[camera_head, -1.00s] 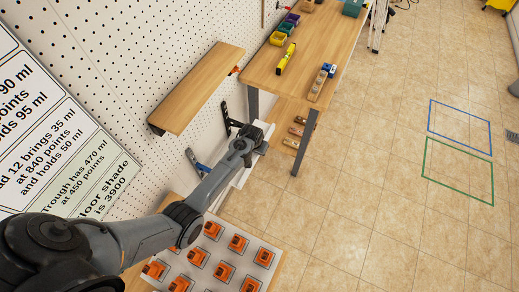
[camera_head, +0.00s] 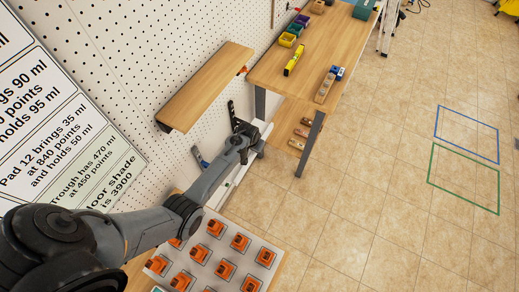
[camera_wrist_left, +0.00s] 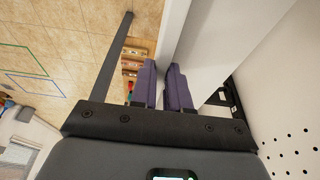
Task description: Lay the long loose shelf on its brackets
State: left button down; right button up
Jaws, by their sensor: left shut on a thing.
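A long pale board (camera_head: 231,186), which looks like the loose shelf, runs along the pegboard wall below my left arm. My left gripper (camera_head: 252,133) is at its far end. In the left wrist view the purple fingers (camera_wrist_left: 165,70) are shut on the pale board (camera_wrist_left: 215,45), whose broad face fills the right side. A black upright bracket-like piece (camera_head: 232,112) is on the wall beside the gripper. A blue and black piece (camera_head: 199,156) is lower on the wall, partly hidden. Whether the board touches them I cannot tell. My right gripper is out of view.
A wooden wall shelf (camera_head: 207,86) is above. A wooden workbench (camera_head: 283,78) with bins, a yellow level (camera_head: 294,59) and a dark leg (camera_head: 309,146) stands beyond. A pale tray (camera_head: 209,278) of orange pieces is below. Open tiled floor (camera_head: 375,190) lies to the right.

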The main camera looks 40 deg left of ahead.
pick_arm(q)
jog(key=shift+s+a+p, duration=0.1)
jog(key=shift+s+a, duration=0.15)
jog(key=shift+a, duration=0.95)
jog(key=shift+s+a+p, duration=0.1)
jog(key=shift+s+a, duration=0.2)
jog(key=shift+a, duration=0.95)
jog(key=shift+s+a+p, duration=0.1)
jog(key=shift+s+a, duration=0.15)
jog(key=shift+a, duration=0.95)
jog(key=a, duration=0.2)
jog(key=shift+s+a, duration=0.25)
jog(key=shift+a, duration=0.05)
jog(key=shift+r+p, duration=0.1)
jog(key=shift+p, duration=0.4)
jog(key=shift+f+b, duration=0.6)
jog(key=shift+f, duration=0.25)
jog(key=c, duration=1)
grip_release()
jog(key=shift+c, duration=0.2)
